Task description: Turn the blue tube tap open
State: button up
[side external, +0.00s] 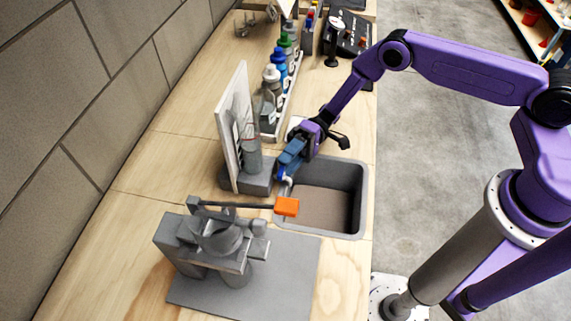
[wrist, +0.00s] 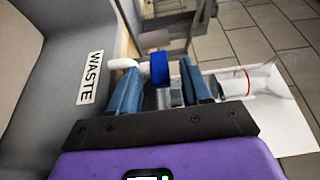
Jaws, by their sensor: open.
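The blue tap (wrist: 159,68) shows in the wrist view as a small upright blue handle on a white tube (wrist: 122,63). My gripper (wrist: 162,76) is open, with one blue finger on each side of the tap; I cannot tell whether either finger touches it. In the side view my gripper (side external: 290,160) points down at the edge of the sink, beside the grey filter unit (side external: 252,158) with its upright white board (side external: 235,120). There the tap is mostly hidden by the fingers, and a bit of the white tube (side external: 287,181) shows below them.
The grey sink (side external: 360,195), with a WASTE label (wrist: 89,77), lies beside the fingers. A grey press (side external: 215,240) with an orange-ended lever (side external: 287,206) stands close in front. Several bottles (side external: 278,70) stand in a rack behind. The wooden bench (side external: 130,205) is clear along the wall.

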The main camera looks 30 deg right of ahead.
jog(key=shift+s+a, duration=0.25)
jog(key=shift+a, duration=0.35)
grip_shut()
jog(key=shift+w+n+g, duration=0.1)
jog(key=shift+n+g, duration=0.2)
jog(key=shift+g, duration=0.1)
jog(key=shift+w+a+n+g+h, duration=0.15)
jog(key=shift+n+g+h, duration=1.8)
jog(key=shift+g, duration=0.65)
